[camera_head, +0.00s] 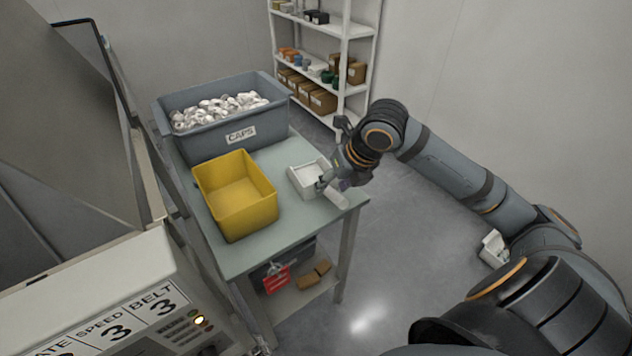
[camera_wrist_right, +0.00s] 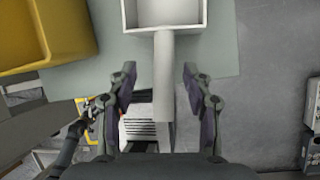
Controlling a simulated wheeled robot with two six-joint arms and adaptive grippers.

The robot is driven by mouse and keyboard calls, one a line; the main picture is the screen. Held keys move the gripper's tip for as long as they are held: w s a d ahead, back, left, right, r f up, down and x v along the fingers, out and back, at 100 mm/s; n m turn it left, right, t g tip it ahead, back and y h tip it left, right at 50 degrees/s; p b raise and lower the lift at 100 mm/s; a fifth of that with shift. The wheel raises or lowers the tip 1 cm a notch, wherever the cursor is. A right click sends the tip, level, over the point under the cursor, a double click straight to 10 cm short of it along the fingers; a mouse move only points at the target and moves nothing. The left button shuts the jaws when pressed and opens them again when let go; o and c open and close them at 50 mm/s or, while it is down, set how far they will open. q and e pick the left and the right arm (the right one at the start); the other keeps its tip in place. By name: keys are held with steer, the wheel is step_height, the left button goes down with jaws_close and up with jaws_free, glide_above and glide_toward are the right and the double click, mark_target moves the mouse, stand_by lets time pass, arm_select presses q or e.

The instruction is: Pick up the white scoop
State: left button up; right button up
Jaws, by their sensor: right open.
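The white scoop (camera_head: 308,180) lies at the right edge of the grey-green table, a square open pan with a straight handle. In the right wrist view the pan (camera_wrist_right: 165,13) is at the top, and the handle (camera_wrist_right: 164,75) runs down toward my gripper. My right gripper (camera_head: 334,183) is at the handle, past the table's right edge. In the right wrist view my right gripper (camera_wrist_right: 158,88) is open, with one finger on each side of the handle and gaps showing on both sides. My left gripper is not in view.
A yellow bin (camera_head: 236,222) stands left of the scoop. A grey crate labelled CAPS (camera_head: 238,142), full of white caps, stands behind it. The table (camera_head: 245,258) has bare room in front. A white shelf (camera_head: 322,22) stands at the back, and a labelled control panel (camera_head: 125,318) at lower left.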

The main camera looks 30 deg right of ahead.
mark_target(332, 188)
steer(key=x, duration=0.3)
steer(key=shift+d+f+b, duration=0.1)
steer(key=shift+d+b, duration=0.15)
steer(key=shift+b, duration=0.05)
steer(key=shift+w+f, duration=0.3)
steer(key=shift+f, duration=0.2)
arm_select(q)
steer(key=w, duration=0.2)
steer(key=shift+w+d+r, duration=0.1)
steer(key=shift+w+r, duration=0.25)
arm_select(e)
steer(key=shift+c, duration=0.4)
jaws_close()
